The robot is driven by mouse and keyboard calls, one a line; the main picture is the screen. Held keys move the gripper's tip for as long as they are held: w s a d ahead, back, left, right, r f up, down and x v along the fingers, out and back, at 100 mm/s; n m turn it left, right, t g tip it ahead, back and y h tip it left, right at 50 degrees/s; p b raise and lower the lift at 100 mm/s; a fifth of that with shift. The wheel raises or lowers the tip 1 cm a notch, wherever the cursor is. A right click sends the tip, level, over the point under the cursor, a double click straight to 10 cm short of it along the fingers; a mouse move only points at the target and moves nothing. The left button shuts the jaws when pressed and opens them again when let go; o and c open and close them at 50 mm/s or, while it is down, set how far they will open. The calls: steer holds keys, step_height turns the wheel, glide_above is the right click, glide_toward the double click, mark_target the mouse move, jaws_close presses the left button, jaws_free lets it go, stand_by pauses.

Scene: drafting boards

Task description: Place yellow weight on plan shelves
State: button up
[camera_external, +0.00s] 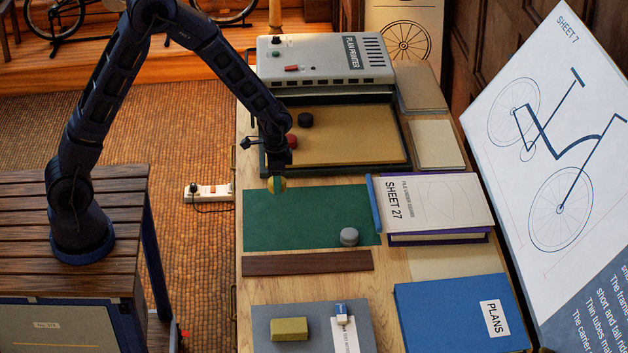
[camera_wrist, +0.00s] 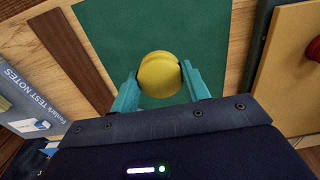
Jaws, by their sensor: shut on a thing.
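The yellow weight (camera_external: 281,185) is a small round knob-like piece, held between the teal fingertips of my gripper (camera_external: 277,181). In the wrist view, the yellow weight (camera_wrist: 160,78) sits centred between the two fingers of my gripper (camera_wrist: 159,76). In the external view it hangs over the upper left part of the green mat (camera_external: 290,225), seemingly above its surface. No plan shelves are clearly recognisable. A blue box or folder lettered PLANS (camera_external: 430,310) lies at the table's lower right; I cannot tell whether it is the shelves.
A grey weight (camera_external: 349,236) stands on the green mat. A red weight (camera_external: 291,141) and a black weight (camera_external: 305,120) are at the framed tray (camera_external: 370,145). The plan printer (camera_external: 320,60) stands behind. A Sheet 27 book (camera_external: 440,205) lies right of a blue bar (camera_external: 373,205).

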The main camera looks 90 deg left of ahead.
mark_target(278, 218)
step_height(278, 218, down, 11)
steer(key=shift+r, duration=0.2)
stand_by(0.4)
steer(key=shift+f, duration=0.1)
steer(key=o, duration=1.3)
steer(key=shift+o, duration=0.2)
